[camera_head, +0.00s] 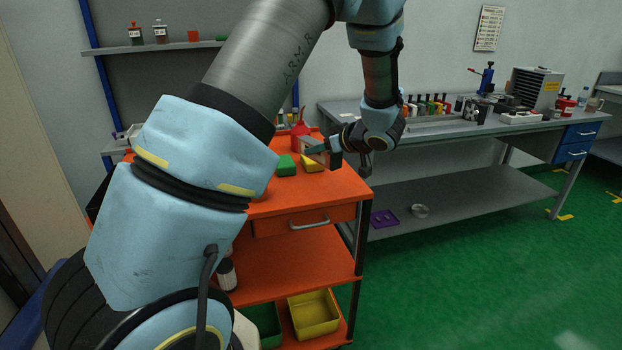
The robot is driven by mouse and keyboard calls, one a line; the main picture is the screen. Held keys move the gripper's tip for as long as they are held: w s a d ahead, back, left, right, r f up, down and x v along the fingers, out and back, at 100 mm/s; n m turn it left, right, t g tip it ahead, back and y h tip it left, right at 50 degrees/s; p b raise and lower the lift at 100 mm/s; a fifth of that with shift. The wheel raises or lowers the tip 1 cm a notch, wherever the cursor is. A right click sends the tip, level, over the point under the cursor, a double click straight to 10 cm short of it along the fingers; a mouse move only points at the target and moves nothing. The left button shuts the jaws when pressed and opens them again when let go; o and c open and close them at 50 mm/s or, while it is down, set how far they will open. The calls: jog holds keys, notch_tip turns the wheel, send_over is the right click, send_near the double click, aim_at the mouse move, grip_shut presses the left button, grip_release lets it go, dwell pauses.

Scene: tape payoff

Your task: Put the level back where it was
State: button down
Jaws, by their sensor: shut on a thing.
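My gripper (328,155) is over the orange cart top (340,190), near its back right, seen small and from the side. It is shut on a small pale and teal thing (313,147), which I take to be the level. The jaws hide part of it, and its exact shape is too small to tell. A green block (286,166) and a yellow block (312,163) are on the cart just below and left of the gripper. I cannot tell whether the held thing touches the yellow block.
A red container (299,132) stands at the cart's back. The grey workbench (440,128) behind holds several tools and a metal cabinet (536,88). The cart's lower shelf carries a yellow bin (314,314) and a green bin. The cart's front right top is bare. My arm hides its left part.

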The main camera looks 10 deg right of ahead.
aim_at(318, 188)
notch_tip(318, 188, down, 8)
jog(key=shift+f+p, duration=0.2)
jog(key=shift+p, duration=0.4)
jog(key=shift+f, duration=0.15)
jog(key=shift+c, duration=2.2)
grip_release()
